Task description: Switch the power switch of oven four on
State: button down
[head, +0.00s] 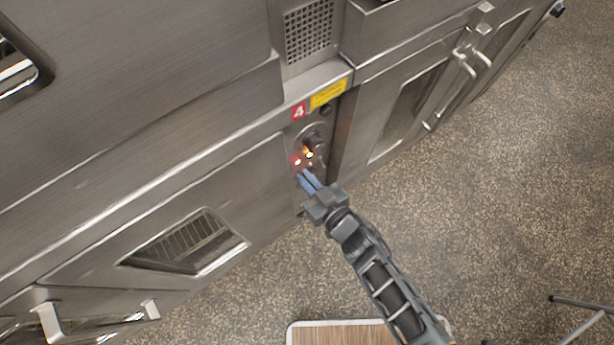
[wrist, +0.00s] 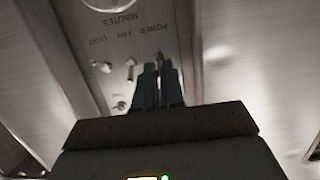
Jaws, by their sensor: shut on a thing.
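The control panel (head: 318,133) of oven four carries a red label with a white 4 (head: 299,111). My gripper (head: 304,173) reaches the lower part of this panel with its blue-grey fingers. In the wrist view, my gripper (wrist: 158,68) is shut on the power switch (wrist: 159,59), at the end of the switch row by the word POWER. The fingers hide most of that switch, so its position cannot be told. Two other small switches, for light (wrist: 108,63) and fan (wrist: 130,67), stand beside it. A red light (head: 298,162) and an amber light (head: 309,154) glow on the panel.
A yellow label (head: 328,94) and a vent grille (head: 309,30) are above the panel. Oven doors with handles (head: 470,62) flank it. A wood-topped piece (head: 340,333) stands at the bottom.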

jog(key=c, duration=1.2)
grip_release()
jog(key=shift+c, duration=0.2)
jog(key=v, duration=0.7)
jog(key=shift+s+d+p, duration=0.2)
jog(key=shift+s+p, duration=0.05)
jog(key=shift+p, duration=0.2)
jog(key=shift+r, duration=0.1)
